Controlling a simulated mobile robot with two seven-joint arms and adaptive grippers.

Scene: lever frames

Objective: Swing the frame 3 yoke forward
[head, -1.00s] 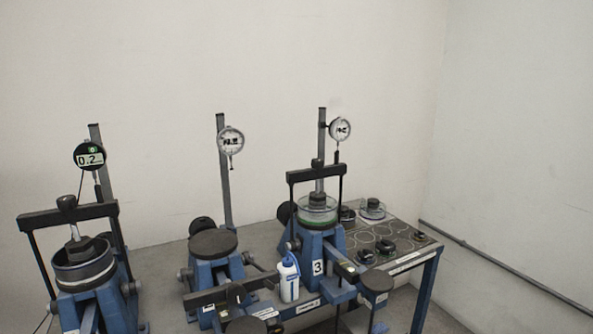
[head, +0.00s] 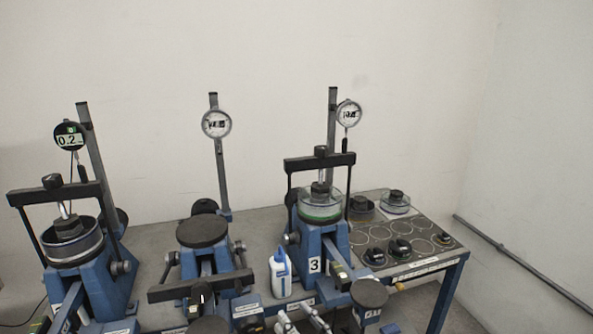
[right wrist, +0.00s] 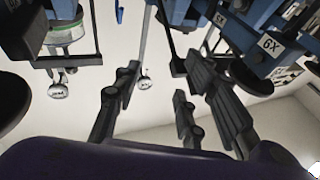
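Frame 3 (head: 314,265) is the blue lever frame at the right of the head view, with a white label "3". Its yoke (head: 320,161) stands upright, its black crossbar above a clear cell (head: 320,208) with a green band. My right gripper (head: 301,319) is at the bottom edge of the head view, below and in front of frame 3, apart from the yoke. In the right wrist view its dark fingers (right wrist: 165,85) are spread, with nothing between them. A cell with a green band (right wrist: 65,35) shows upside down at the upper left there. My left gripper is not in view.
A white bottle (head: 280,273) stands just left of frame 3. The middle frame's yoke (head: 200,286) lies forward and low. The left frame's yoke (head: 54,193) is upright. A dial gauge (head: 349,113) hangs beside frame 3's yoke. A tray (head: 440,262) with several dark-knobbed pieces is right.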

